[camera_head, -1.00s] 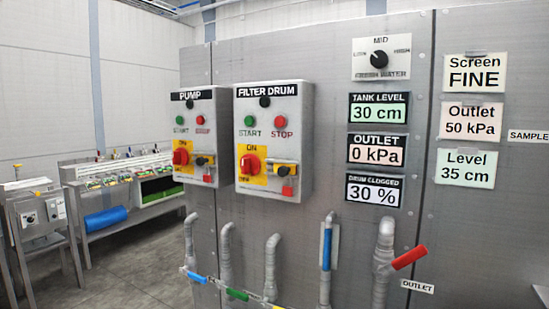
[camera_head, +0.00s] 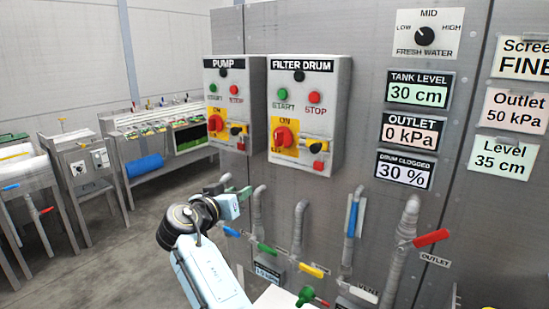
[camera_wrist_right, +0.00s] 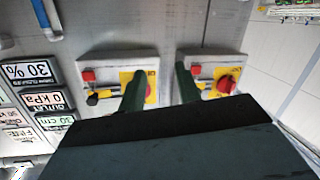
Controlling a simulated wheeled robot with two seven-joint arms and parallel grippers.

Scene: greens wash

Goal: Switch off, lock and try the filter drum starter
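The filter drum starter (camera_head: 335,120) is a grey box on the steel panel, with a green START button (camera_head: 282,96) and a red STOP button (camera_head: 314,97). Its red rotary handle (camera_head: 284,137) sits on a yellow plate under ON; its exact angle is hard to tell. Right of it are a yellow and black fitting (camera_head: 310,145) and a small red block (camera_head: 318,165). My right gripper (camera_head: 237,192) is below the boxes, empty, with fingers apart. In the right wrist view, the gripper (camera_wrist_right: 160,88) faces the boxes upside down, one finger partly covering the filter drum handle (camera_wrist_right: 148,90). My left gripper is out of view.
The similar pump starter (camera_head: 256,100) stands close left of it. Pipes with coloured valve levers, including a red one (camera_head: 431,238), stick out below. Display signs (camera_head: 418,90) are on the right. Benches (camera_head: 125,150) stand at the left, with open floor before them.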

